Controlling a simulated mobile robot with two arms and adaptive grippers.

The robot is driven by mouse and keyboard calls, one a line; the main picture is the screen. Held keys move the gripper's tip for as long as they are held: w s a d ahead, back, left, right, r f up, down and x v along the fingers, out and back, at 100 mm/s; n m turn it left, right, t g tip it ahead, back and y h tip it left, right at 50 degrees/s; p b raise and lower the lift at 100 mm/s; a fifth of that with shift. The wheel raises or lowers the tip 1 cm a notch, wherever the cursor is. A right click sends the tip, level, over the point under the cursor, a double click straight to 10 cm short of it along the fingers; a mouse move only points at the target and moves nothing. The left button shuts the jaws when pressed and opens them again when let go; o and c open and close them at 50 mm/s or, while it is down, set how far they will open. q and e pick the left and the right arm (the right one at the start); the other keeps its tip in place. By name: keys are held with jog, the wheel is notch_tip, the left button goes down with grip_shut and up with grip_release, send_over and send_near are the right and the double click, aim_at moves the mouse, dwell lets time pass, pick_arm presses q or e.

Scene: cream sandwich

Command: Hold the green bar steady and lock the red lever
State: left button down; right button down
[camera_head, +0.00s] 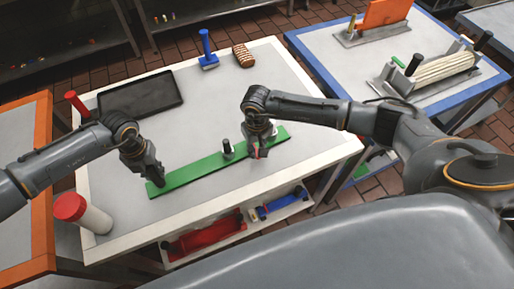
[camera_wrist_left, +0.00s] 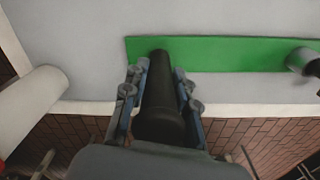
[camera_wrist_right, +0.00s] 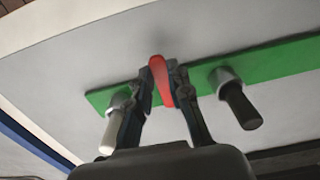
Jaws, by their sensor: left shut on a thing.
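The green bar (camera_head: 197,172) lies slantwise on the light worktable. My left gripper (camera_head: 153,172) is shut on the black handle (camera_wrist_left: 162,105) at the bar's left end. The red lever (camera_wrist_right: 160,78) stands on the bar, and only a little of it shows in the head view (camera_head: 257,153). My right gripper (camera_wrist_right: 163,82) has its fingers on either side of the lever; I cannot tell whether they press on it. A black-handled post (camera_wrist_right: 238,103) and a white-handled post (camera_wrist_right: 110,132) stand on the bar on either side of my right gripper.
A black tray (camera_head: 140,95), blue tool (camera_head: 207,50), brown striped block (camera_head: 243,55) and red-handled tool (camera_head: 77,105) are at the back. Red (camera_head: 205,237) and blue (camera_head: 280,204) items fill the shelf below.

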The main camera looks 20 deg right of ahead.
jog(key=shift+a, duration=0.1)
dwell(0.3)
jog(key=m, duration=0.1)
jog(key=a+m, duration=0.1)
jog(key=m, duration=0.1)
jog(key=a+m, duration=0.1)
jog(key=shift+w+m, duration=0.2)
jog(key=shift+m, duration=0.1)
jog(key=m, duration=0.2)
jog(key=shift+w+a+m, duration=0.25)
jog(key=shift+a+m, duration=0.05)
jog(key=shift+a, duration=0.1)
jog(key=shift+w+a+m, duration=0.25)
jog(key=shift+m, duration=0.55)
jog(key=shift+w+a+m, duration=0.2)
jog(key=shift+a+m, duration=0.05)
jog(key=shift+m, duration=0.55)
jog(key=c, duration=1.2)
grip_release()
